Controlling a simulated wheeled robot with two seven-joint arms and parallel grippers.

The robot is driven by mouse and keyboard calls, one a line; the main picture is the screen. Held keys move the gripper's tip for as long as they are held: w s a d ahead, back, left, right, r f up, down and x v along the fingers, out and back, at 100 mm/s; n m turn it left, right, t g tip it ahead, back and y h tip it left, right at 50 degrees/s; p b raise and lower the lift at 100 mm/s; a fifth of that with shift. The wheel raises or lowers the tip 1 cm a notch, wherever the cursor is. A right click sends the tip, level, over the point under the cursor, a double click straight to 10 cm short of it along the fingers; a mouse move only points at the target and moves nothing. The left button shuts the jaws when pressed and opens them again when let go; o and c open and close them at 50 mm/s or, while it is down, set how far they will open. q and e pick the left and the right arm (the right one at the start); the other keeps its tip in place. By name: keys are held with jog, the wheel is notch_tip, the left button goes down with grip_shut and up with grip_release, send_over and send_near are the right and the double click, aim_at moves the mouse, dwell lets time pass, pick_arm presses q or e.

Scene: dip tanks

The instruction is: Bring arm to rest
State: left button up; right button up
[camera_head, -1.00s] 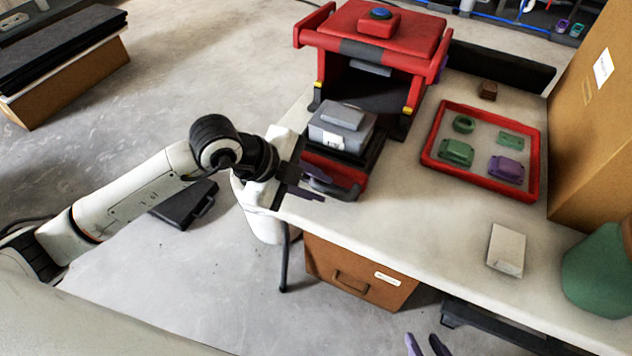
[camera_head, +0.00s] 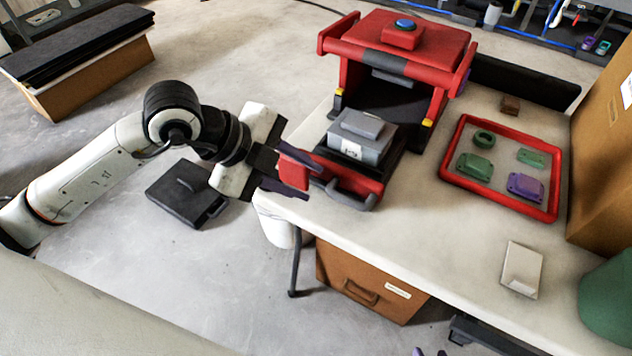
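My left gripper (camera_head: 312,182) is at the table's left edge, its dark purple fingers spread apart. They point at the red sliding tray with a grey handle (camera_head: 352,194). Red of that tray shows between and behind the fingers, and I see nothing held. My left arm (camera_head: 95,165) reaches in from the left over the floor. Only the purple fingertips of my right gripper (camera_head: 430,352) show at the bottom edge, with a gap between them; the rest is out of frame.
A red press (camera_head: 405,45) with a blue button stands behind a grey block (camera_head: 362,135). A red-rimmed tray (camera_head: 500,209) holds green and purple parts. A white block (camera_head: 521,269), a green container (camera_head: 608,300) and a cardboard box (camera_head: 600,150) are at the right. A black case (camera_head: 186,193) lies on the floor.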

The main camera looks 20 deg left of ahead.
pick_arm(q)
jog(key=shift+s+a+r, duration=0.15)
jog(key=shift+r, duration=0.1)
dwell(0.3)
